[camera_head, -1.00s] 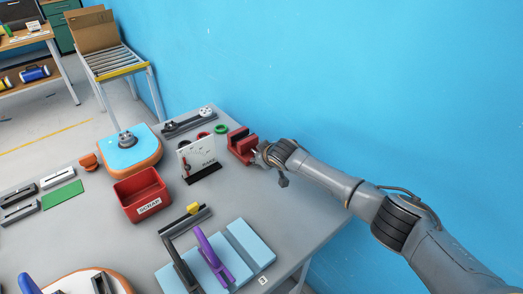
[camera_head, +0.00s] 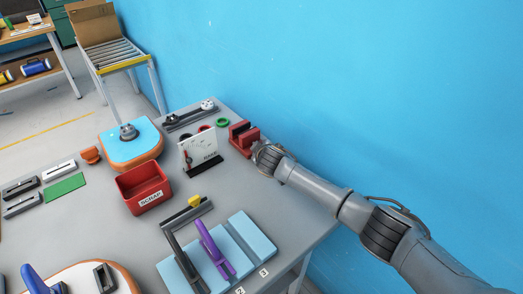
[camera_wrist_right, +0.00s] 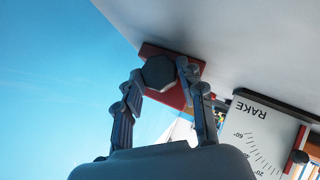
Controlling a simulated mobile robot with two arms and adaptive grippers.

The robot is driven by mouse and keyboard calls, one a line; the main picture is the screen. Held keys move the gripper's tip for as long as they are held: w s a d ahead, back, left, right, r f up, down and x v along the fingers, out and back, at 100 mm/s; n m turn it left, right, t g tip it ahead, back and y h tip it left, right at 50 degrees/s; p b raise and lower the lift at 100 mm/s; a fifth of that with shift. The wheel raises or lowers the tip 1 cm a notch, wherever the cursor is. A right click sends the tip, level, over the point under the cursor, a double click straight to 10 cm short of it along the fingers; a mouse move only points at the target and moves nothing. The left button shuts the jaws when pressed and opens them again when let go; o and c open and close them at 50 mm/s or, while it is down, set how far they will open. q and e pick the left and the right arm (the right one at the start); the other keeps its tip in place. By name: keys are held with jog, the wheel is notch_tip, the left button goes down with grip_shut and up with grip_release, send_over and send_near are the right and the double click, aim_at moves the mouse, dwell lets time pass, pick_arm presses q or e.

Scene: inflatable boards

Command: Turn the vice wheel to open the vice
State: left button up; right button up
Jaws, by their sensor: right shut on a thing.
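The red vice (camera_head: 241,137) stands at the right rear edge of the grey table, near the blue wall. Its dark, roughly hexagonal wheel (camera_wrist_right: 158,72) faces my right wrist camera, with the red vice body (camera_wrist_right: 178,97) behind it. My right gripper (camera_wrist_right: 160,75) is shut on the wheel, one finger on each side. In the head view my right gripper (camera_head: 261,153) reaches the vice from the right, and the wrist hides the wheel. The jaw gap is hard to judge. My left gripper is not in view.
A white RAKE gauge board (camera_head: 198,148) stands close left of the vice. A green ring (camera_head: 222,122) lies beside it. A red SCRAP bin (camera_head: 143,188) and a light-blue rack with a purple-handled piece (camera_head: 213,247) are nearer. The table right of the rack is clear.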

jog(key=o, duration=1.2)
jog(key=shift+c, duration=0.2)
jog(key=shift+s, duration=0.15)
jog(key=v, duration=1.1)
jog(key=shift+s+r, duration=0.25)
